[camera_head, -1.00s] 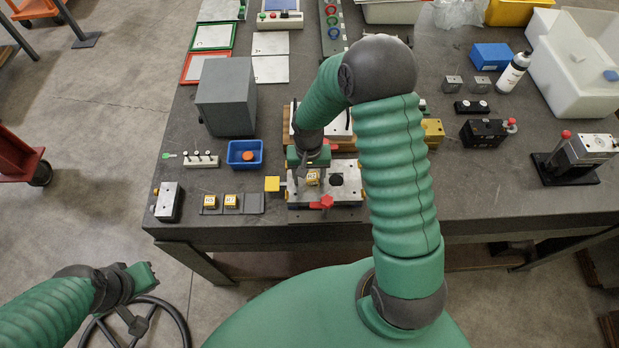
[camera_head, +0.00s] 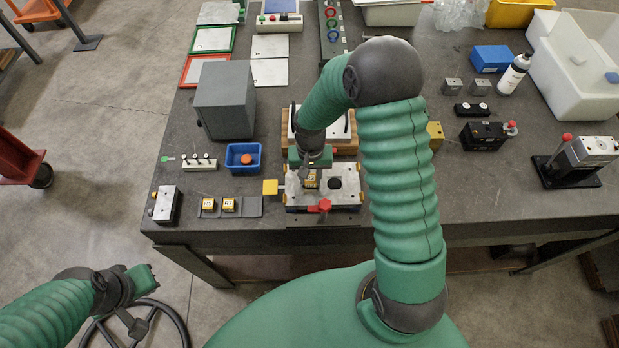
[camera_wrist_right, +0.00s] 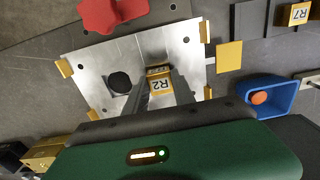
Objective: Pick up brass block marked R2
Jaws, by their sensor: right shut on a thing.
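The brass block marked R2 (camera_wrist_right: 160,86) is between the two fingers of my right gripper (camera_wrist_right: 162,92) in the right wrist view. The gripper is shut on it. In the head view the block (camera_head: 311,183) shows below the right gripper (camera_head: 311,176), over the left part of the silver mould base (camera_head: 346,195); its label is partly hidden by the fingers. I cannot tell whether the block is clear of the plate. My left gripper (camera_head: 142,278) is off the table at lower left, far from the block; its jaw opening is unclear.
Two brass blocks (camera_head: 229,205) sit on a grey rack (camera_head: 250,208) left of the mould base; one reads R7 in the wrist view (camera_wrist_right: 300,14). A red star knob (camera_head: 320,206), a yellow pad (camera_head: 270,187) and a blue bin (camera_head: 243,169) are close by.

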